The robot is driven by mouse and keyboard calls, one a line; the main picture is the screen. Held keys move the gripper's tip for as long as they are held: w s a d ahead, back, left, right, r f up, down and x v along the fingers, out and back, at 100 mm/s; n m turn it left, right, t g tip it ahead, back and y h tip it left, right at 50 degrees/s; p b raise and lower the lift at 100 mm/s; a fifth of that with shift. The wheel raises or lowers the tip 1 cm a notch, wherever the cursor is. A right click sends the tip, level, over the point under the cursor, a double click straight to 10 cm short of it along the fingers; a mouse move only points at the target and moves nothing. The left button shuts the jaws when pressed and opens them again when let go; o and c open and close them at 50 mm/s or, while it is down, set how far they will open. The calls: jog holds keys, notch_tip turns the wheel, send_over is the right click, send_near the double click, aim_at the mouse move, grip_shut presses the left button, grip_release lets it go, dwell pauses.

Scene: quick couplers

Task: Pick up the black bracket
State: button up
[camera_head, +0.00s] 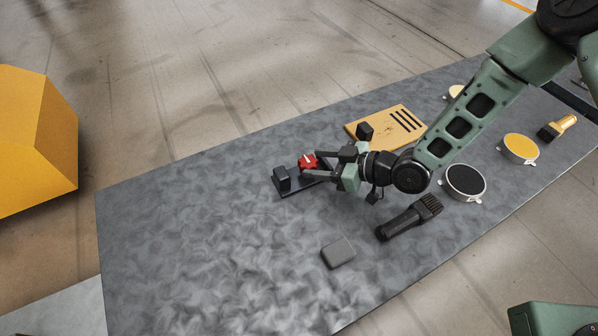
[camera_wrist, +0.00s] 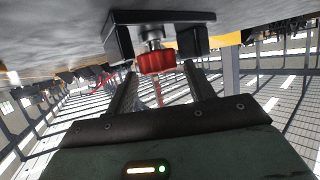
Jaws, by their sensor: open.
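The black bracket (camera_head: 283,180) lies on the grey table, a flat base with upright blocks. A red ribbed knob (camera_head: 307,162) with a metal stem sits at it. My gripper (camera_head: 314,165) is low over the table at the bracket's right side, its fingers pointing left. In the wrist view the bracket (camera_wrist: 160,18) is at the top, one block at each side of the red knob (camera_wrist: 156,62). My gripper (camera_wrist: 160,78) is open there, its two dark fingers reaching toward the knob, with nothing clearly held. Whether the fingers touch the knob or bracket is unclear. My gripper hides the bracket's right part in the head view.
A black brush (camera_head: 408,217) and a dark grey block (camera_head: 338,252) lie in front of my gripper. A slotted tan board (camera_head: 387,127) lies behind it. Round lidded containers (camera_head: 465,183) (camera_head: 520,149) and a yellow-handled brush (camera_head: 557,127) are at right. The table's left is clear.

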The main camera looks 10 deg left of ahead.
aim_at(308, 161)
jog(key=x, duration=0.3)
jog(key=shift+f+p, duration=0.1)
jog(key=shift+p, duration=0.2)
jog(key=shift+c, duration=0.2)
jog(key=c, duration=0.9)
jog(key=shift+c, duration=0.2)
jog(key=shift+r, duration=0.2)
